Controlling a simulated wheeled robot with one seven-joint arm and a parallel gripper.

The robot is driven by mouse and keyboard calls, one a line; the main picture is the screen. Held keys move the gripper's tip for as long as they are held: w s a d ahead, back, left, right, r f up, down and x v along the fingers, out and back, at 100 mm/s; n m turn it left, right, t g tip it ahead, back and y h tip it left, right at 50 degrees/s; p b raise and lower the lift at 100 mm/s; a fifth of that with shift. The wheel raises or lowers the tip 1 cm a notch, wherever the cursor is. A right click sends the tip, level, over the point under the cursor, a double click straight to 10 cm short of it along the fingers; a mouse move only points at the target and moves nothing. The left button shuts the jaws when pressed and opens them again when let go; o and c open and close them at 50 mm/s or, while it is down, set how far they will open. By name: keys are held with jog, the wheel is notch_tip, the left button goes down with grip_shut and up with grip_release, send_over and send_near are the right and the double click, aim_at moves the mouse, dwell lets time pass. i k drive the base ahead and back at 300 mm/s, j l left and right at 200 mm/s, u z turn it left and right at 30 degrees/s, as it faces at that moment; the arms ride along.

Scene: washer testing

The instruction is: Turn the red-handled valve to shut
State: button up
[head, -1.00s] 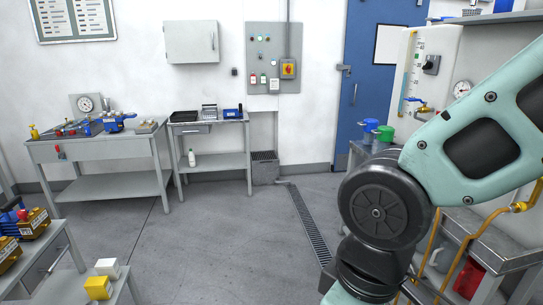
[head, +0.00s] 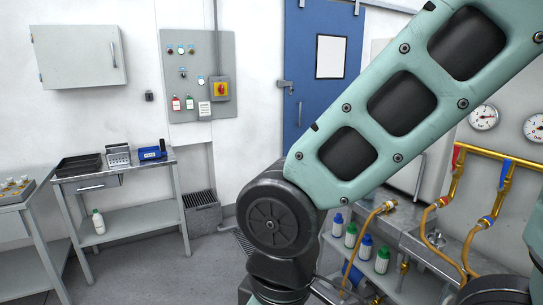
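A red lever handle (head: 457,158) shows upright on the left vertical part of the brass pipework (head: 490,154), at the right of the head view. A blue lever handle (head: 505,173) is on the pipe to its right. A smaller red part (head: 443,202) sits lower, at a hose joint. I cannot tell from here how far the red-handled valve is turned. My arm crosses the view in front of the bench, left of the pipework. My gripper is not in view.
Two pressure gauges (head: 484,118) hang above the pipes. Orange hoses (head: 430,228) drop from the pipework over a metal bench. Bottles with blue and green caps (head: 350,235) stand below. A blue door (head: 322,70) is behind. Open floor (head: 150,272) lies to the left.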

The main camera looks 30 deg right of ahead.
aim_at(456, 150)
jog(key=i, duration=0.9)
jog(key=i+j+z, duration=0.1)
jog(key=i, duration=0.85)
jog(key=z, duration=0.45)
jog(key=i+z, duration=0.1)
jog(key=z, duration=0.4)
jog(key=j+z, duration=0.1)
jog(key=z, duration=0.35)
jog(key=i+z, duration=0.1)
jog(key=z, duration=0.4)
